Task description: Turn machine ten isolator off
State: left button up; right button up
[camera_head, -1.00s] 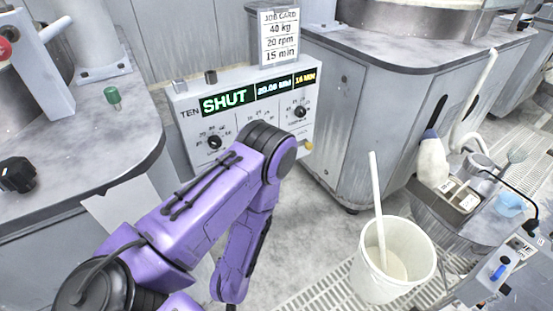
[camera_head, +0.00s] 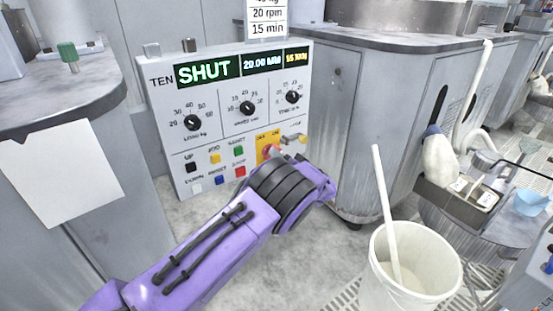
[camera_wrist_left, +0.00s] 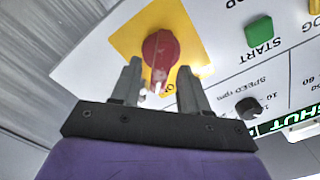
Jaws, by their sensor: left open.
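The machine ten isolator is a red rotary knob (camera_wrist_left: 160,48) on a yellow plate (camera_wrist_left: 168,22), seen large in the left wrist view. In the head view the red knob (camera_head: 269,152) and plate (camera_head: 264,141) are at the lower right of the white panel marked TEN (camera_head: 172,120), partly behind my purple left arm. My left gripper (camera_wrist_left: 163,84) is open, its two grey fingers pointing at the panel, one on each side of the knob's near edge. I cannot tell whether they touch it. The display (camera_head: 208,69) reads SHUT. My right gripper is not in view.
Coloured push buttons (camera_head: 214,158) lie left of the isolator, with dials (camera_head: 247,108) above. A small lever (camera_head: 293,138) sticks out to its right. A white bucket with a stick (camera_head: 410,265) stands at lower right. A grey cabinet (camera_head: 365,130) stands beside the panel.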

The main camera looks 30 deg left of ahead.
pick_arm(q)
jog(key=shift+x, duration=1.1)
grip_shut()
